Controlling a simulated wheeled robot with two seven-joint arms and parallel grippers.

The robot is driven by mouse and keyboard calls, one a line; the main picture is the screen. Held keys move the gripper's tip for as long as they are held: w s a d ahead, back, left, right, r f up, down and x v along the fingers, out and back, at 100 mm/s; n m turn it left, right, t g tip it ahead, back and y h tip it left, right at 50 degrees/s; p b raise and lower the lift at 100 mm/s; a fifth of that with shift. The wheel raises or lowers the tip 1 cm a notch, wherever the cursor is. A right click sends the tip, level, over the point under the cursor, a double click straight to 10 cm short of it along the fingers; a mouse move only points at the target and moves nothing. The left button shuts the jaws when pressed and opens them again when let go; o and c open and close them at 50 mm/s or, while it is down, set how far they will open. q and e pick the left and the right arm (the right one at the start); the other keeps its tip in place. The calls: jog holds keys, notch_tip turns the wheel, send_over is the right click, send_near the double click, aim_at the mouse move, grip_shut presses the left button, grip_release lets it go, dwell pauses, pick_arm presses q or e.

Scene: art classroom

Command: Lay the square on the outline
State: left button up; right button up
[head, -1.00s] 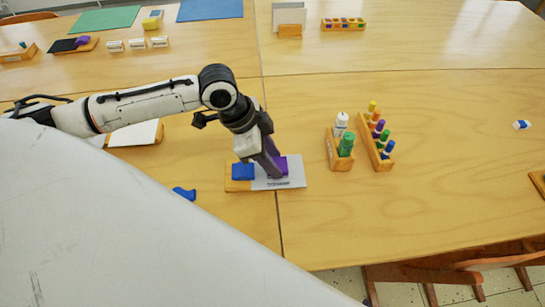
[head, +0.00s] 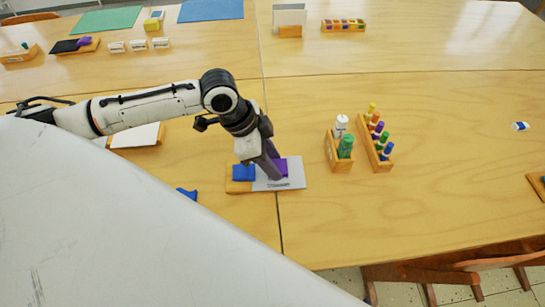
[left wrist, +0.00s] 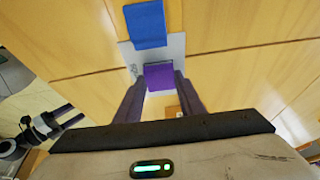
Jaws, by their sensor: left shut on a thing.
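A grey card (head: 294,181) with small dark print lies on the near left table, on a light wood base. A blue block or pad (head: 243,172) sits at its left end; it also shows in the left wrist view (left wrist: 145,24). My left gripper (head: 275,176) points down at the card, its fingers shut on a purple square (left wrist: 158,77). The square is over the card, at or very near its surface; I cannot tell whether it touches. No outline can be made out. Part of my right arm, with its gripper (left wrist: 67,114), shows small in the left wrist view.
A wooden holder with a white bottle and a green bottle (head: 345,146) and a rack of coloured markers (head: 377,142) stand right of the card. A blue scrap (head: 186,193) lies to the left. The table right of the rack is mostly clear.

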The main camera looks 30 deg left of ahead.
pick_arm(q)
jog(key=p, duration=0.3)
jog(key=shift+f, duration=0.2)
dwell(2.2)
dwell(0.4)
jog(key=o, duration=1.1)
jog(key=shift+o, duration=1.2)
jog(key=shift+r+p, duration=0.65)
jog(key=shift+r, duration=2.35)
